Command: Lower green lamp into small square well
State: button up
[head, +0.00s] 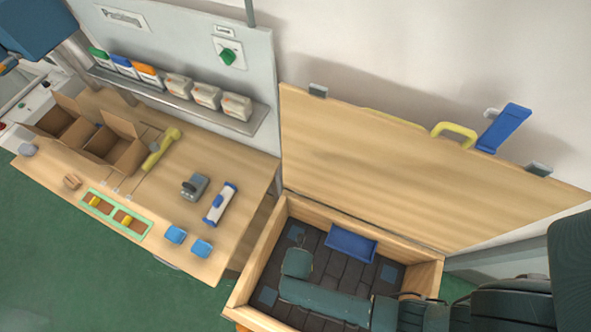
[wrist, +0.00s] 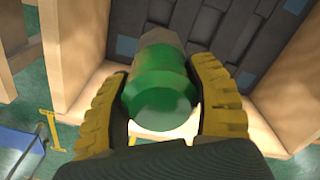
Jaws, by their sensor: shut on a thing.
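A green lamp (wrist: 160,92) with a rounded green body and a greyish far end shows in the wrist view. My gripper (wrist: 165,100) is shut on it, one yellow ribbed finger at each side. Beyond it is the dark panelled floor (head: 318,257) of a wooden box, with small blue-grey squares (head: 269,296); others show in the wrist view (wrist: 127,46) (wrist: 243,82). I cannot tell which square, if any, is the well. The lamp looks apart from the floor; its height is unclear. In the head view my arm hides the lamp and fingertips.
The box's wooden walls (head: 256,254) surround the floor, and its raised lid (head: 380,175) stands behind. A blue tray (head: 350,243) lies inside near the back wall. To the left, a workbench (head: 215,150) holds cartons, a scanner and blue blocks.

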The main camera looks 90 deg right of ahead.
notch_tip(320, 180, down, 36)
jog(key=b, duration=3.6)
jog(key=shift+b, duration=0.3)
jog(key=o, duration=1.3)
jog(key=shift+o, duration=0.2)
notch_tip(320, 180, up, 12)
jog(key=p, duration=1.3)
